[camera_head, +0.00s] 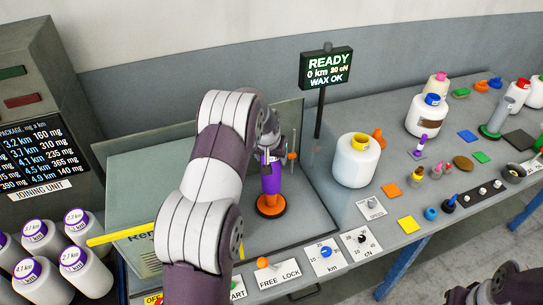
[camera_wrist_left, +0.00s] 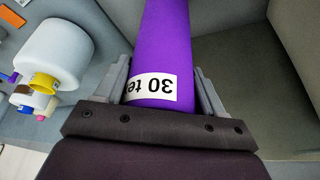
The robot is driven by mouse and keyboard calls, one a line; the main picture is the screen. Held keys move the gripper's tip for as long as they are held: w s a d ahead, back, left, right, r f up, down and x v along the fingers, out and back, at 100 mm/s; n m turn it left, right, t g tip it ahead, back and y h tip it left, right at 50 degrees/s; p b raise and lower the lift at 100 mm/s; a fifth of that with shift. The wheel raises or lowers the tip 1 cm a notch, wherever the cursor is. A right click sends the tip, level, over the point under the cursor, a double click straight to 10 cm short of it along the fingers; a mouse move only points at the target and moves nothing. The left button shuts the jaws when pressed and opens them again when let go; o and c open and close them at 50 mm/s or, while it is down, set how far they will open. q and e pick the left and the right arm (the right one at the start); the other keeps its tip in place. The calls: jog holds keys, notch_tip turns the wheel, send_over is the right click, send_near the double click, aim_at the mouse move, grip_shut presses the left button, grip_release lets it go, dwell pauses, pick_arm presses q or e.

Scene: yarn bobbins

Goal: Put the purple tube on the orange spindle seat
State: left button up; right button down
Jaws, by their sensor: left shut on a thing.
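The purple tube (camera_head: 271,182) stands upright in the head view, directly over the orange spindle seat (camera_head: 270,207). Its lower end meets the seat in the picture; I cannot tell whether it rests fully on it. My left gripper (camera_head: 270,156) is shut on the upper part of the purple tube, partly hidden behind my arm. In the left wrist view the tube (camera_wrist_left: 165,40), with a white "30 te" label, lies between the two fingers of the gripper (camera_wrist_left: 162,90). My right gripper is not in view; only part of my right arm shows at the bottom right.
A white bobbin with a yellow top (camera_head: 357,163) stands right of the seat. A black sign post (camera_head: 321,105) rises behind it. A yellow bar (camera_head: 122,233) lies left of my arm. Control plates with knobs (camera_head: 325,258) line the front edge. Several bobbins and small parts fill the table's right side.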

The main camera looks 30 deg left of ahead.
pick_arm(q)
notch_tip(320, 180, down, 6)
jog(key=b, duration=0.4)
jog(key=shift+r, duration=0.1)
jog(key=shift+f+b, duration=0.5)
jog(key=shift+f, duration=0.75)
jog(key=o, duration=1.4)
jog(key=shift+r, duration=0.1)
